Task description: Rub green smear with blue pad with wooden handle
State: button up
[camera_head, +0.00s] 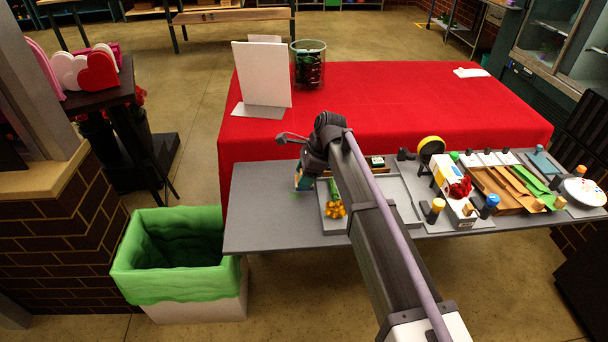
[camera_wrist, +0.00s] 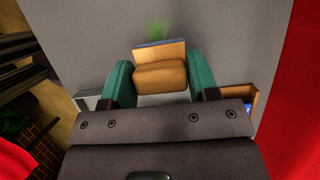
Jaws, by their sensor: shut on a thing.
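My gripper (camera_wrist: 160,84) is shut on the wooden handle (camera_wrist: 160,77) of the blue pad (camera_wrist: 160,43), with one green finger on each side in the wrist view. The green smear (camera_wrist: 157,29) is a faint patch on the grey table just beyond the pad's far edge. Whether the pad touches the table cannot be told. In the head view my gripper (camera_head: 304,181) is over the left part of the grey table (camera_head: 260,215), left of the grey tray. My arm hides part of the tray there.
A grey tray (camera_head: 331,221) with a yellow bow (camera_head: 335,209) lies right of my gripper. A white panel (camera_head: 262,73) and a glass vase (camera_head: 309,66) stand on the red cloth (camera_head: 390,95). A green-lined bin (camera_head: 180,293) stands below the table's left edge.

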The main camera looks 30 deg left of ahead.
jog(key=shift+r+p, duration=0.7)
jog(key=shift+r, duration=0.55)
notch_tip(320, 180, up, 3)
jog(key=p, duration=0.3)
jog(key=shift+r, duration=0.15)
jog(key=shift+f, duration=0.2)
